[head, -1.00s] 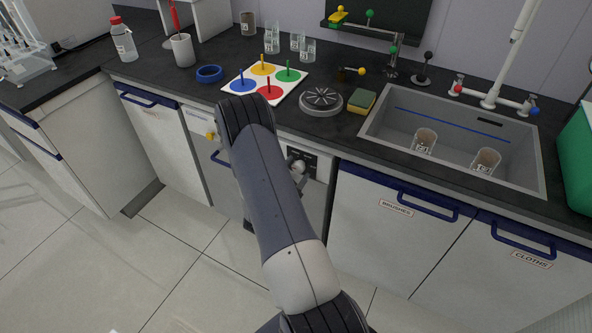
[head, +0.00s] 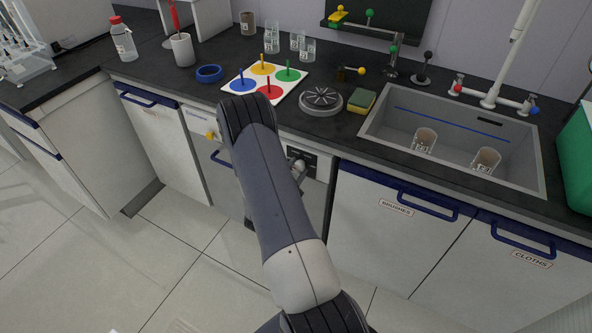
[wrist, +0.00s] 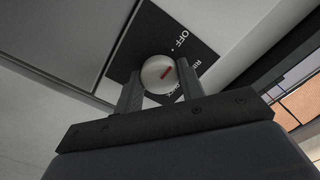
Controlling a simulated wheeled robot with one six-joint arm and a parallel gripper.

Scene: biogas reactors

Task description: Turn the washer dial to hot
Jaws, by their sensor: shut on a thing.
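My gripper (wrist: 158,84) is shut on the dial, one finger on each side. In the head view, the black panel (head: 308,157) shows at the washer's top right, and my arm hides much of the washer front (head: 317,200).
The dark countertop (head: 335,128) overhangs the washer. A burner-like disc (head: 321,100), a sponge (head: 362,101) and a coloured peg board (head: 290,92) stand above. The cabinet marked "BRUSHES" (head: 390,235) with a blue handle is to the right. The floor in front is clear.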

